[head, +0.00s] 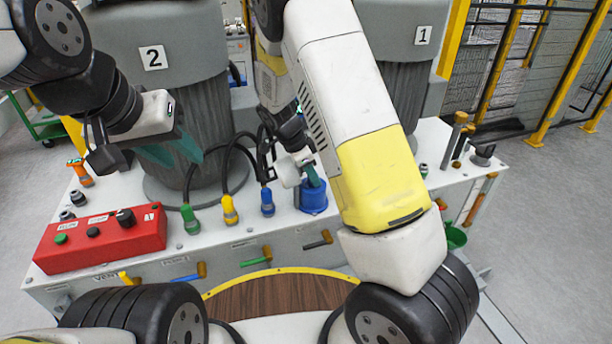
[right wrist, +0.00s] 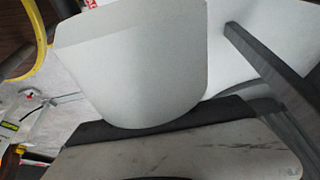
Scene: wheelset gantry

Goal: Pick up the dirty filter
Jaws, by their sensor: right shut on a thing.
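A blue cylindrical housing (head: 313,199) stands on the white bench top, right of the coloured plugs. My right gripper (head: 312,176) points down at its mouth, with a teal finger at the opening. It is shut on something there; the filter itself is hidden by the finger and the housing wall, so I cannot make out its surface. My left gripper (head: 174,152) is in the air in front of column 2, its teal fingers apart and empty. The right wrist view shows mostly pale and dark surfaces close up, and no filter I can identify.
The white bench (head: 255,250) carries a red control box (head: 100,238) and green, yellow and blue plugs (head: 229,210) with black cables. Grey columns 2 (head: 165,55) and 1 (head: 410,45) rise behind. A green container (head: 456,237) is at the right side.

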